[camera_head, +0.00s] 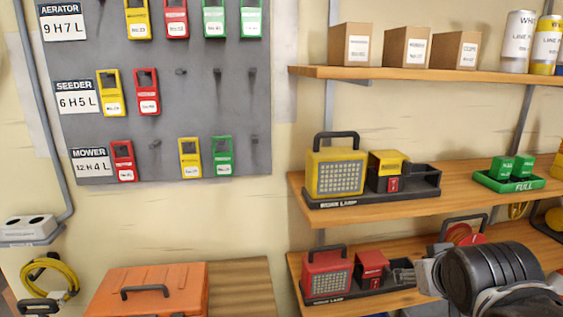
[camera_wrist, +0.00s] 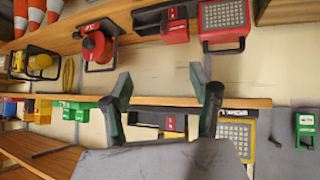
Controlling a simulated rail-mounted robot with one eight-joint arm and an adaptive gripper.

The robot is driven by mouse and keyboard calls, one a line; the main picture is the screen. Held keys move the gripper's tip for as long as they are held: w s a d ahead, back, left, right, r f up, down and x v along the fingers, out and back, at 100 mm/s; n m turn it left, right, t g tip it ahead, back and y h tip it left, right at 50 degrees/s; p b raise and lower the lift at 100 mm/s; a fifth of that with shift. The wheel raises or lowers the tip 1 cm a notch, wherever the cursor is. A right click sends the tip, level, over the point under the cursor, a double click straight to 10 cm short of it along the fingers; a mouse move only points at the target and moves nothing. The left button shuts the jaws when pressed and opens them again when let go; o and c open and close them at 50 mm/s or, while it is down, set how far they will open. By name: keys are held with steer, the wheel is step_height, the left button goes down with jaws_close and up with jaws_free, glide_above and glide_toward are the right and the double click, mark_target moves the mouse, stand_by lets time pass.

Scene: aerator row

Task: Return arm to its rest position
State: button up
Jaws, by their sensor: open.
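My gripper (camera_head: 404,273) is at the lower right of the head view, in front of the lower shelf and beside the red work lamp's tray. In the wrist view my gripper (camera_wrist: 163,84) has its two fingers wide apart, with nothing held between them. My arm's dark wrist hides part of the lower shelf in the head view. The red work lamp (camera_head: 326,273) stands in its dark tray, with a red block (camera_head: 371,267) beside it. The yellow work lamp (camera_head: 337,172) stands on the middle shelf with a yellow block (camera_head: 387,168).
A pegboard (camera_head: 200,105) on the left carries coloured tags in labelled rows, with some pegs bare. A green tray (camera_head: 510,182) marked FULL holds green blocks on the middle shelf. Boxes (camera_head: 407,47) line the top shelf. An orange case (camera_head: 148,291) sits at lower left.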

steer(key=s+a+f+g+y, duration=0.25)
steer(key=s+a+f, duration=0.25)
steer(key=s+a, duration=0.25)
step_height(320, 180, up, 18)
steer(key=p, duration=1.7)
steer(key=shift+s+d+n+p, duration=0.2)
steer(key=shift+d+n+p, duration=0.1)
steer(key=shift+p, duration=0.05)
steer(key=shift+c, duration=0.5)
